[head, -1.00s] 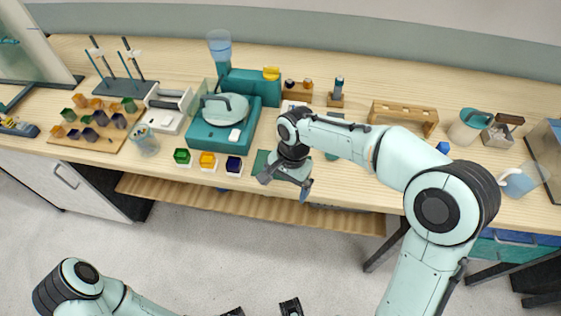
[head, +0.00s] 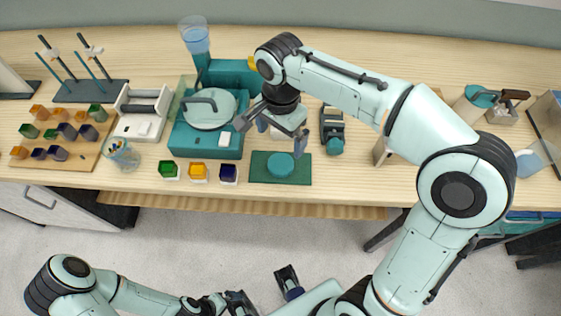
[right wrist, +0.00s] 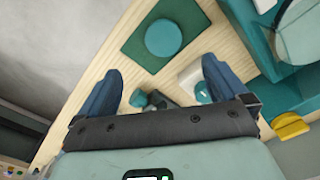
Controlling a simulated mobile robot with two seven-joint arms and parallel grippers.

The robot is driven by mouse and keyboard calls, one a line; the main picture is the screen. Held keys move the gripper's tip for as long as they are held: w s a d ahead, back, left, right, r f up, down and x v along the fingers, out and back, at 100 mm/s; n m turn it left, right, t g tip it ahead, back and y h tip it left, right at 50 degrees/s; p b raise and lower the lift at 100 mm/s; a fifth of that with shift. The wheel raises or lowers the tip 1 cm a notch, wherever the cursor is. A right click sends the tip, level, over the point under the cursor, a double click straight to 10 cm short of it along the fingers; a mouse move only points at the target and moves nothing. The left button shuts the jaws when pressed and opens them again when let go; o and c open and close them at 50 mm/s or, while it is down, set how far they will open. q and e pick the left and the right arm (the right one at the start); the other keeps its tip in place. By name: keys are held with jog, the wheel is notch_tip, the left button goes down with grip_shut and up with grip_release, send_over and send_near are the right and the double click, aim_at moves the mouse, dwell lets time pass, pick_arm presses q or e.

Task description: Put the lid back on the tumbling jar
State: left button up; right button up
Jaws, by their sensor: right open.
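A round teal lid (head: 280,165) lies flat on a dark green mat (head: 302,178) near the table's front edge; it also shows in the right wrist view (right wrist: 163,38). My right gripper (head: 272,138) is open and empty, above the table just behind the mat. In the right wrist view, its blue fingers are spread apart, with the lid beyond them. A pale jar with a teal top (head: 472,103) stands at the right; I cannot tell whether it is the tumbling jar. My left gripper (head: 265,292) appears open and empty, low in front of the table.
A black and teal device (head: 333,130) stands right of my right gripper. A teal machine with a round pale cover (head: 209,108) is at its left. Three small coloured cups (head: 198,172) stand at the front edge. A wooden rack is partly behind my right arm.

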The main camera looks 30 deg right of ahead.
jog(key=b, duration=0.1)
send_over(280, 164)
jog(key=f, duration=0.6)
jog(key=shift+s+f, duration=0.25)
jog(key=shift+s, duration=0.05)
jog(key=shift+f, duration=0.55)
jog(key=shift+w+f, duration=0.1)
jog(key=f, duration=0.5)
jog(key=shift+w+b, duration=0.2)
jog(key=shift+b, duration=0.15)
jog(key=c, duration=1)
